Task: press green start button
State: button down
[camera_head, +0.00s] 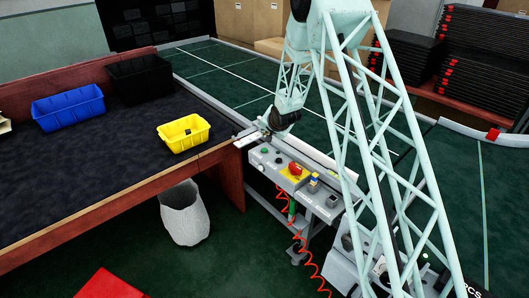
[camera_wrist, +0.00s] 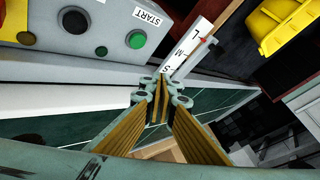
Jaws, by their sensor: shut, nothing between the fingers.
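The green start button (camera_wrist: 136,40) is round in a dark ring on a grey control panel (camera_wrist: 75,65), beside a START label (camera_wrist: 148,15). It also shows as a small green dot in the head view (camera_head: 264,150). My gripper (camera_wrist: 160,85) is shut and empty; its fingertips are below and slightly right of the button in the wrist view, apart from it in the picture. In the head view my gripper (camera_head: 264,123) is at the far end of the panel, near the table corner. The exact gap to the button cannot be told.
A red mushroom button (camera_head: 295,169) sits on yellow nearby. A ruler-like strip marked L, M, S (camera_wrist: 187,45) is beside the fingertips. A yellow bin (camera_head: 184,133) stands on the table.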

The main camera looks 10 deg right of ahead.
aim_at(266, 150)
jog(key=shift+f+b, duration=1.55)
jog(key=shift+f, duration=1.6)
jog(key=shift+f+b, duration=0.5)
jog(key=shift+f, duration=0.35)
dwell(0.4)
jog(key=shift+r, duration=0.2)
dwell(0.3)
jog(key=shift+r+p, duration=0.4)
jog(key=shift+r, duration=0.2)
jog(key=shift+r, duration=0.2)
jog(key=shift+r+p, duration=1.3)
jog(key=shift+r, duration=1.05)
